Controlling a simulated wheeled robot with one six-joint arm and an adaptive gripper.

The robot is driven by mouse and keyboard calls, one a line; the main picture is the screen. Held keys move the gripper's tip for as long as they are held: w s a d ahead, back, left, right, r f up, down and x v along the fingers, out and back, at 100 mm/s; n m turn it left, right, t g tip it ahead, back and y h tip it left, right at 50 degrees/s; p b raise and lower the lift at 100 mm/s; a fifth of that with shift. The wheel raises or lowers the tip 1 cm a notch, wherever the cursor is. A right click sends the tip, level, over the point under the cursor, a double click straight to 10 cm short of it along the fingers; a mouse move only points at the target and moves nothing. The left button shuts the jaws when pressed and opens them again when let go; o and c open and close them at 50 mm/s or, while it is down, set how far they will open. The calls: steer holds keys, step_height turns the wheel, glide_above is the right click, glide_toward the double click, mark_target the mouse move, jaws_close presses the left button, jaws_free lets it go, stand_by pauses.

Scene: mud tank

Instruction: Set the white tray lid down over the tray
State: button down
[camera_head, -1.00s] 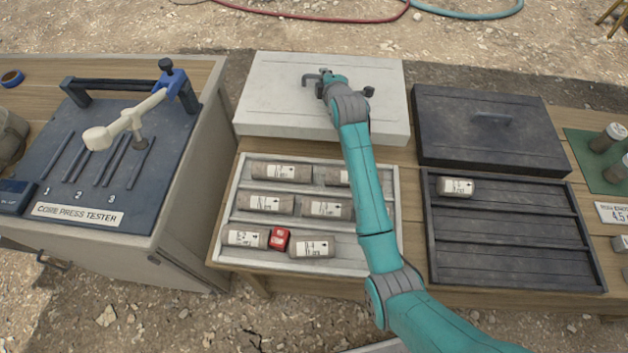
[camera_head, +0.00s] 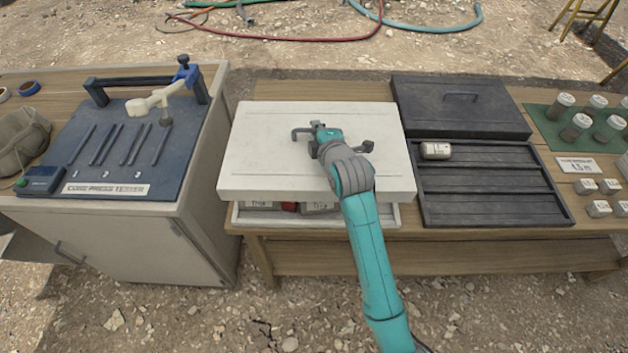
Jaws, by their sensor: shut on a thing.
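The white tray lid (camera_head: 260,150) is a flat pale slab held over the white tray (camera_head: 388,216). It covers most of the tray and hides the back rows. Only the tray's front strip shows, with the ends of labelled cores (camera_head: 262,205) and part of a red item (camera_head: 290,207). The lid's front edge is above and behind the tray's front edge, with a gap between them. My gripper (camera_head: 318,140) is at the lid's middle, shut on the lid's handle; the fingertips are partly hidden by my wrist.
The black tray (camera_head: 495,219) is close to the right with one core (camera_head: 436,150) in it. Its black lid (camera_head: 430,108) lies behind it. The core press tester (camera_head: 110,150) stands on a cabinet at the left. Wood is bare behind the white lid.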

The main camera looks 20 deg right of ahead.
steer(key=shift+f, duration=4.8)
steer(key=shift+f, duration=0.4)
steer(key=c, duration=1.2)
jaws_free()
